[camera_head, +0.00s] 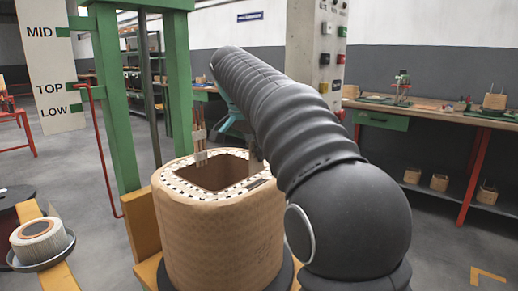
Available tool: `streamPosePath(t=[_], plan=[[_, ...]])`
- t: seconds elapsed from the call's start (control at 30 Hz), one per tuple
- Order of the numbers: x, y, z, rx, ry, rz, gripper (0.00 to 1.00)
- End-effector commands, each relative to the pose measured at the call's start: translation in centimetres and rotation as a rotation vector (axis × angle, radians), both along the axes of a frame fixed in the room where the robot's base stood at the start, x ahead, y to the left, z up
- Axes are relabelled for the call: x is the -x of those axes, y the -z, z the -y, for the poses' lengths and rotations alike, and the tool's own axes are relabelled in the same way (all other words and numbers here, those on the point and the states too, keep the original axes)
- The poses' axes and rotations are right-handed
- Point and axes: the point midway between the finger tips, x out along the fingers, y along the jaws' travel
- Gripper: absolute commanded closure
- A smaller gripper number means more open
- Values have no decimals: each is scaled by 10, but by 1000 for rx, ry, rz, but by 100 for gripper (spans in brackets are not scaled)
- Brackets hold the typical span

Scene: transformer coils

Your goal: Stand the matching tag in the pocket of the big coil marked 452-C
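A big brown paper-wrapped coil (222,240) stands upright in front of me, with a square opening and a pale, dotted top rim. Copper leads (198,128) rise from its far rim, with a small pale block at their foot. No marking 452-C is readable on it. My dark ribbed arm reaches over the coil's right side. A teal part of my gripper (234,122) shows beyond the arm, above the far right rim. The fingertips are mostly hidden by the arm, so I cannot tell whether they hold a tag. I see no tag or pocket clearly.
A green post frame (115,100) with a MID, TOP, LOW board (50,70) stands at left. A small white-and-brown coil (38,240) lies in a metal dish at lower left. A workbench (430,115) with small coils beneath runs along the right. The floor at lower right is mostly clear.

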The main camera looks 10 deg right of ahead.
Motion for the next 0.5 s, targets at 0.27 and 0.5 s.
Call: streamPosePath(t=[0.27, 0.5], plan=[[0, 20, 0, 0, 0, 0, 100], [0, 34, 0, 1, 0, -1, 100]])
